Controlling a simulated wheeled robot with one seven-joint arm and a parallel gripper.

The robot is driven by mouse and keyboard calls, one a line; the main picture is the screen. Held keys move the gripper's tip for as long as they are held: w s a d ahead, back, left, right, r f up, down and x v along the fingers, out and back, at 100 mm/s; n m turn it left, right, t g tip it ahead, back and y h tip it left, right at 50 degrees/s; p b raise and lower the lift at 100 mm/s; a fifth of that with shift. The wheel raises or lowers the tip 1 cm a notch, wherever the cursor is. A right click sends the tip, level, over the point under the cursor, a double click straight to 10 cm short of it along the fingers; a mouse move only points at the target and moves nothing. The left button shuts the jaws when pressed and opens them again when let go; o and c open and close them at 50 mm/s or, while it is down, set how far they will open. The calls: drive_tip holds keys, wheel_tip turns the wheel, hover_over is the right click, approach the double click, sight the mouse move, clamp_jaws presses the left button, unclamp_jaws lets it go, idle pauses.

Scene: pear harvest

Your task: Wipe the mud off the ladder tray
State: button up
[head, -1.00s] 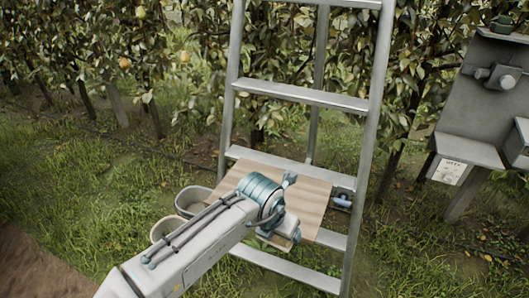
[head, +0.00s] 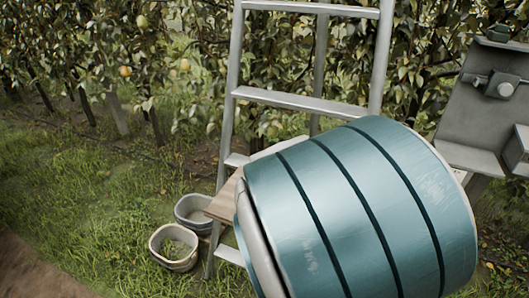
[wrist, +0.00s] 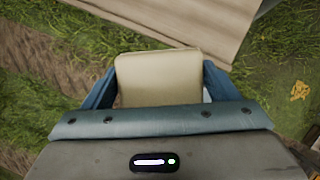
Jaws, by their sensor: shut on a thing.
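The ladder tray (head: 224,200) is a wooden board on the metal ladder (head: 306,104). In the head view my arm covers most of it, and only its left end shows. In the wrist view a part of the tray (wrist: 190,15) crosses the top, with wood grain and no clear mud on the part that shows. My gripper (wrist: 160,84) is shut on a beige, sponge-like block (wrist: 157,72) between its blue fingers. The gripper is hidden in the head view.
Two buckets stand on the grass left of the ladder, a grey one (head: 188,210) and a beige one (head: 173,262). A grey stand (head: 480,105) with fittings is at the right. Fruit trees line the back. Grass at the left is open.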

drive_tip(key=shift+w+f+n, duration=0.1)
drive_tip(key=shift+w+n, duration=0.2)
drive_tip(key=shift+n, duration=0.1)
drive_tip(key=shift+w+n+y, duration=0.25)
drive_tip(key=shift+n+y, duration=0.05)
drive_tip(key=shift+w+n, duration=0.15)
drive_tip(key=shift+n, duration=0.15)
drive_tip(key=shift+w+a+n, duration=0.1)
drive_tip(key=shift+w+n, duration=0.15)
drive_tip(key=shift+n, duration=0.15)
drive_tip(key=w+a+f+n+g+y, duration=0.1)
drive_tip(key=w+n+g, duration=0.4)
drive_tip(key=w+n, duration=0.6)
drive_tip(key=a+n+y, duration=0.1)
drive_tip(key=n+y, duration=0.1)
drive_tip(key=n, duration=0.4)
drive_tip(key=shift+f+g, duration=0.2)
drive_tip(key=shift+g, duration=0.2)
drive_tip(key=shift+a, duration=0.1)
